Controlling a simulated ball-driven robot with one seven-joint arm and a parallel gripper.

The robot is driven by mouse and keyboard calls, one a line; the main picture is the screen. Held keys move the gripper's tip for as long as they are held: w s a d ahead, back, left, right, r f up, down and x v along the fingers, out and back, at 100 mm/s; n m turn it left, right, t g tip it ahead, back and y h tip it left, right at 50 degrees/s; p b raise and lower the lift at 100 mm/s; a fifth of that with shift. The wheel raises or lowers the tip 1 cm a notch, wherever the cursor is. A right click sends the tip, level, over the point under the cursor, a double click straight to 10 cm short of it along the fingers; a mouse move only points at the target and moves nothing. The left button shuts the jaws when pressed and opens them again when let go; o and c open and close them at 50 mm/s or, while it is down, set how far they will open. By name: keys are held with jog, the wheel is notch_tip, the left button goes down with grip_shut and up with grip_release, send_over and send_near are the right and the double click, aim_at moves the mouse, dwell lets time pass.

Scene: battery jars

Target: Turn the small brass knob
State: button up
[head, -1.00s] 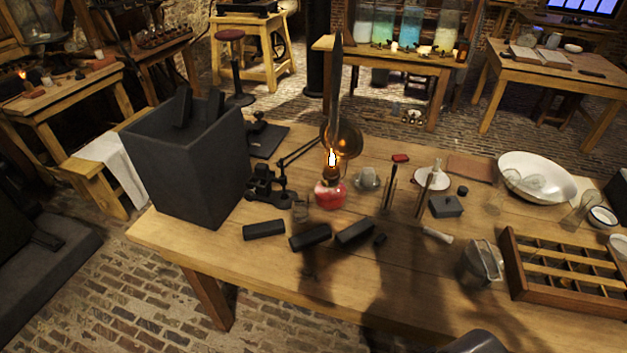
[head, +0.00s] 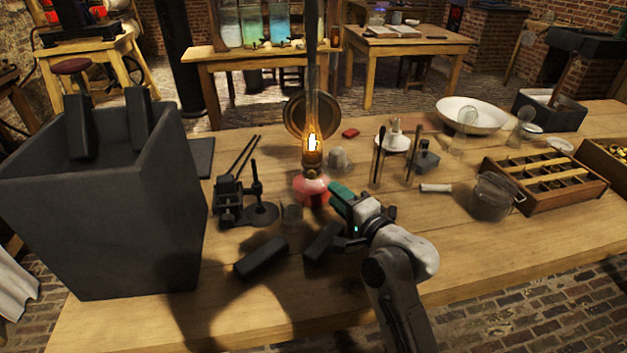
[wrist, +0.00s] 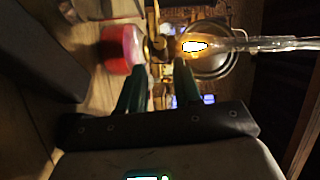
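An oil lamp with a red glass base (head: 312,188) stands lit on the wooden table, in front of a round reflector (head: 308,115). My gripper (head: 337,190) is just right of the lamp base, its green fingers pointing at the lamp. In the wrist view the lamp lies sideways, with its red base (wrist: 122,48) at left and its flame (wrist: 195,46) at right. The brass burner (wrist: 157,45) is ahead of the gap between my fingers (wrist: 160,70). The fingers are apart and nothing shows between them. The small knob cannot be told clearly from the burner.
Black blocks (head: 262,258) lie below the lamp, one (head: 322,243) beside my gripper. A big dark bin (head: 150,215) stands at left, a black stand (head: 245,200) nearer the lamp. Glassware and a compartment tray (head: 545,180) are at right.

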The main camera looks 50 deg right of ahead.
aim_at(313, 175)
jog(key=x, duration=0.9)
jog(key=shift+f, duration=0.1)
grip_shut()
